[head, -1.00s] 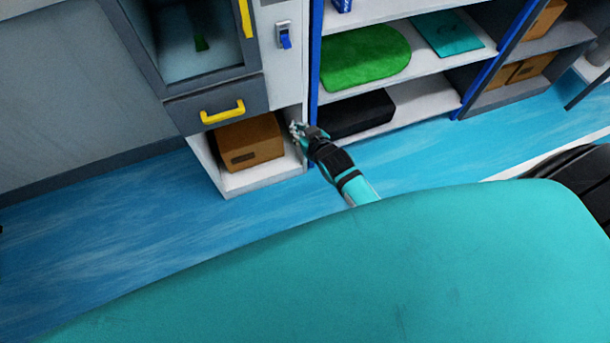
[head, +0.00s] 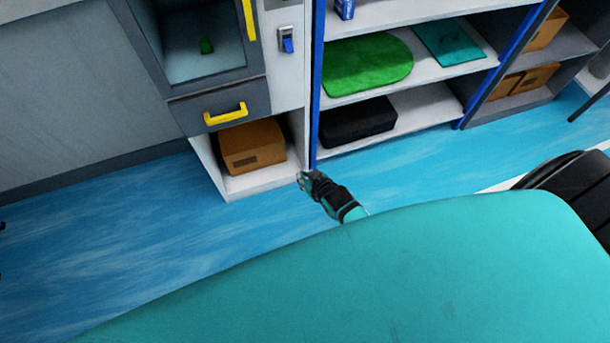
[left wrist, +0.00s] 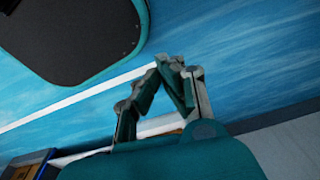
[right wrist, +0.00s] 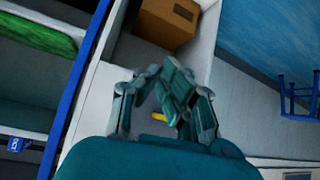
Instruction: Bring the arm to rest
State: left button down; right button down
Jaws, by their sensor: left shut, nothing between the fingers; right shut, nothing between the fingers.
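My right gripper (head: 306,180) is in the head view, in front of the low shelf unit and above the blue floor. It is shut and empty, and it also shows in the right wrist view (right wrist: 165,72) with its fingertips together. My left gripper (left wrist: 172,65) shows only in the left wrist view. It is shut and empty over the blue floor. In the head view the left arm is hidden.
A cabinet with a yellow-handled drawer (head: 225,114) stands at the left, with a cardboard box (head: 252,146) below. A blue-edged shelf holds a green mat (head: 368,64) and a black case (head: 357,122). The blue floor (head: 110,222) is clear at the left.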

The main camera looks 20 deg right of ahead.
dwell(0.4)
